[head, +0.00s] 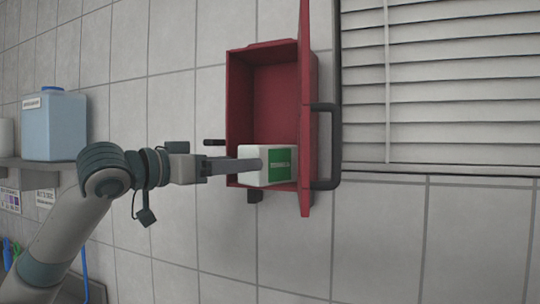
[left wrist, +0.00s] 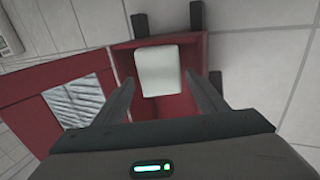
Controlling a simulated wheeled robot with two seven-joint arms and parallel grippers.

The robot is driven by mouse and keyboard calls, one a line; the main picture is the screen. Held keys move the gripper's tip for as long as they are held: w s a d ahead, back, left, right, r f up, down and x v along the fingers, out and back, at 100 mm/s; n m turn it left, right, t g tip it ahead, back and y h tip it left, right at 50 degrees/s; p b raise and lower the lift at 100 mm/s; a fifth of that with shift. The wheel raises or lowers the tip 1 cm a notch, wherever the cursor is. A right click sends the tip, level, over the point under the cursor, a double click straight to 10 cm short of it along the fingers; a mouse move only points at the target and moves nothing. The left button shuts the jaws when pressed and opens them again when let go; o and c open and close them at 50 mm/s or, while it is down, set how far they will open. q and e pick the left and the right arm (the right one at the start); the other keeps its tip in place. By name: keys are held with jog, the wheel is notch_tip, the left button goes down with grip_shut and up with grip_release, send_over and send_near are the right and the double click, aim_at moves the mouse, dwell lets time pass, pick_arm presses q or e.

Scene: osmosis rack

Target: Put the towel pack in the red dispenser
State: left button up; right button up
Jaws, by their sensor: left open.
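The red dispenser (head: 273,95) is fixed to the tiled wall, with its door (head: 307,90) swung open to the right. The white towel pack (head: 254,153) with a green label sits inside at the bottom of the dispenser. My left gripper (head: 240,155) reaches in from the left at the pack. In the left wrist view, the open fingers (left wrist: 170,82) stand either side of the white pack (left wrist: 160,72), with gaps visible, and the red dispenser (left wrist: 184,107) surrounds it. Whether the pack touches the dispenser's back is not clear. My right gripper is not in view.
A slatted shutter (head: 455,90) is at the right. A blue container (head: 54,125) stands on a shelf (head: 38,164) at the left. The wall below the dispenser is clear.

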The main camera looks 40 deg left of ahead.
aim_at(268, 160)
pick_arm(q)
jog(key=w+p, duration=0.1)
jog(key=w, duration=0.1)
jog(key=w+p, duration=0.2)
jog(key=w, duration=0.1)
jog(key=w+p, duration=0.2)
jog(key=shift+w+d+r, duration=0.25)
jog(key=shift+d+r, duration=0.05)
jog(key=shift+w+p, duration=0.65)
jog(key=shift+p, duration=0.2)
jog(key=shift+w+d+f+p, duration=0.1)
jog(key=shift+w+f+p, duration=0.15)
jog(key=shift+w+p, duration=0.4)
jog(key=shift+w, duration=0.1)
jog(key=c, duration=0.9)
jog(key=shift+s+d+r+b, duration=0.15)
jog(key=shift+s+d+b, duration=0.05)
jog(key=shift+s+b, duration=0.3)
